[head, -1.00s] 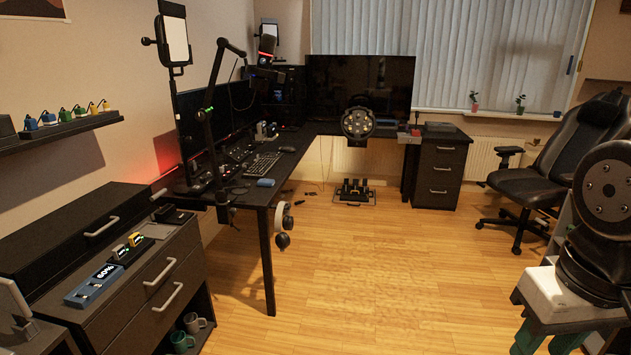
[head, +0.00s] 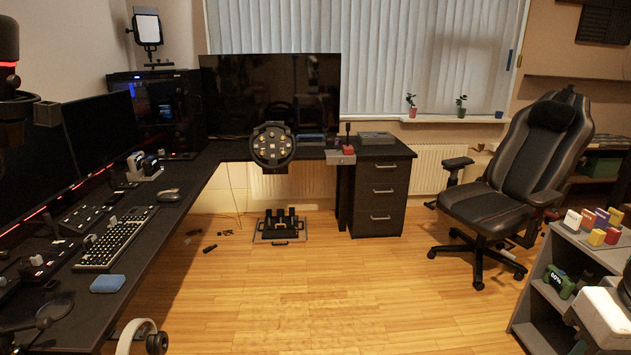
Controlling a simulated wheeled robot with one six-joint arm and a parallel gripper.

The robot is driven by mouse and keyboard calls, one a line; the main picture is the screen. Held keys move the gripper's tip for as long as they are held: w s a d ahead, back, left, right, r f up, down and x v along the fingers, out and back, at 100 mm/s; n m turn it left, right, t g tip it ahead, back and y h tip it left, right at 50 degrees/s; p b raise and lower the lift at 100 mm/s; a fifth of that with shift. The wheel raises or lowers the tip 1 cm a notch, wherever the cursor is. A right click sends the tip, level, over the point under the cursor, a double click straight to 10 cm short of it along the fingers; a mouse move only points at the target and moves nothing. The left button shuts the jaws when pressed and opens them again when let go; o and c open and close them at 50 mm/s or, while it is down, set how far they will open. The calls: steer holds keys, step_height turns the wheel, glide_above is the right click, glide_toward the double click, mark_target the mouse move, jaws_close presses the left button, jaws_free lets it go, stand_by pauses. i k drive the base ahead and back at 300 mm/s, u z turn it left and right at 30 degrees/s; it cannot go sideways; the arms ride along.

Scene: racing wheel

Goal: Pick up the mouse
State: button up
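The mouse (head: 170,195) is a small grey, rounded shape lying on the black L-shaped desk (head: 190,207). It sits beyond the far end of the keyboard (head: 115,238), near the desk's inner edge, and nothing covers it. My gripper is not in view, so its fingers cannot be seen. Only a pale piece, which may be part of my own body, shows at the lower right corner.
A blue block (head: 107,283) lies on the desk nearer than the keyboard. Headphones (head: 140,338) hang at the near desk edge. Pedals (head: 280,225) stand on the floor. A black chair (head: 515,180) and grey shelf (head: 575,265) are at right. The middle floor is clear.

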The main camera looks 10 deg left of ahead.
mark_target(168, 196)
steer(key=u, duration=0.1)
steer(key=i, duration=2)
steer(key=u, duration=1.2)
steer(key=i, duration=1.8)
steer(key=u, duration=0.85)
